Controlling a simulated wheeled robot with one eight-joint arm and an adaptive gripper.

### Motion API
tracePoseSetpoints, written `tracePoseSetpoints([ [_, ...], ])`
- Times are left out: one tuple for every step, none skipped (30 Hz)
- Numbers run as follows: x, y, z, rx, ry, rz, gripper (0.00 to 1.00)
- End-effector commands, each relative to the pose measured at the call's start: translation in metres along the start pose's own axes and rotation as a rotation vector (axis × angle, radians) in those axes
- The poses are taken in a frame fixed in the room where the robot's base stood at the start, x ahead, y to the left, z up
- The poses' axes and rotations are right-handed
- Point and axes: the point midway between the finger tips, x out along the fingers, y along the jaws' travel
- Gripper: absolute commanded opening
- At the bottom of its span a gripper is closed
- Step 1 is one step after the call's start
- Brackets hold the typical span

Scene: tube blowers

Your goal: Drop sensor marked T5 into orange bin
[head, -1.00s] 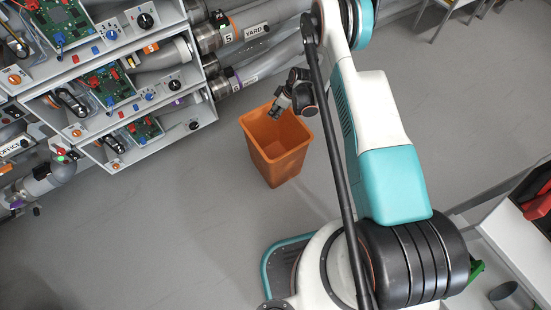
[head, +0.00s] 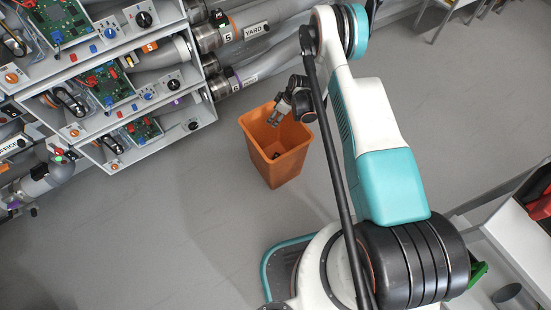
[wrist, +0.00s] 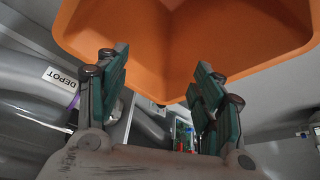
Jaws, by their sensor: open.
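The orange bin (head: 283,171) stands on the floor near the middle of the head view. Its inside also shows in the wrist view (wrist: 190,45). My gripper (head: 275,118) is over the bin's back rim, pointing toward its opening. In the wrist view, my gripper (wrist: 162,68) has its green-padded fingers spread, with nothing between them. A small dark object (head: 275,155) shows inside the bin in the head view. It is too small for me to read any T5 mark or be sure it is the sensor.
Grey shelf units with circuit boards and knobs (head: 120,85) stand at the upper left. Large grey pipes labelled YARD (head: 256,31) run behind the bin. The floor left of the bin is clear.

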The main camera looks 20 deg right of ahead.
Motion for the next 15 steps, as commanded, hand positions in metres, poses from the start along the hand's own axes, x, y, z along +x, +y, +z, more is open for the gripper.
tracePoseSetpoints([
  [0.000,0.000,0.000,0.000,0.000,0.000,0.61],
  [0.000,0.000,0.000,0.000,0.000,0.000,0.61],
  [-0.001,0.000,0.000,0.000,0.000,0.000,0.61],
  [-0.002,0.000,0.000,0.000,0.000,0.000,0.61],
  [-0.003,0.000,0.000,0.000,0.000,0.000,0.61],
  [-0.006,0.000,0.000,0.000,0.000,0.000,0.61],
  [-0.009,0.000,0.000,0.000,0.000,0.000,0.61],
  [-0.012,0.000,0.000,0.001,0.000,0.000,0.61],
  [-0.017,0.001,0.000,0.001,0.000,0.001,0.61],
  [-0.022,0.001,0.000,0.001,0.000,0.001,0.61],
  [-0.027,0.001,0.000,0.002,0.000,0.001,0.61],
  [-0.034,0.000,0.000,0.002,0.000,0.001,0.61],
  [-0.040,0.001,0.000,0.002,0.000,0.001,0.61],
  [-0.046,0.001,0.000,0.002,0.000,0.001,0.61],
  [-0.054,0.001,0.000,0.002,0.000,0.001,0.61],
])
